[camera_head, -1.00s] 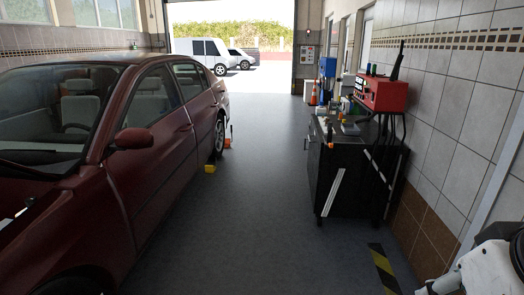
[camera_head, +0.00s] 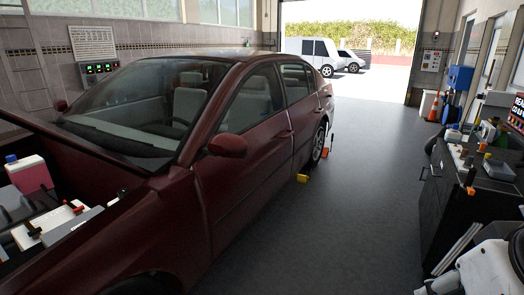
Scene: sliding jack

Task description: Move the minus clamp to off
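The open engine bay of the dark red car shows at the lower left. In it is a grey battery (camera_head: 72,226) with a black-handled clamp (camera_head: 32,230) on its left and a red-handled clamp (camera_head: 75,207) farther right. The black one looks like the minus clamp; its exact position is too small to tell. Part of my white and black arm shows at the lower right corner. My gripper's fingers are not visible, and the arm is far from the battery.
The dark red car (camera_head: 245,162) fills the left and middle. A pink-filled bottle (camera_head: 28,173) stands in the engine bay. A black workbench (camera_head: 448,205) with several tools is at right.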

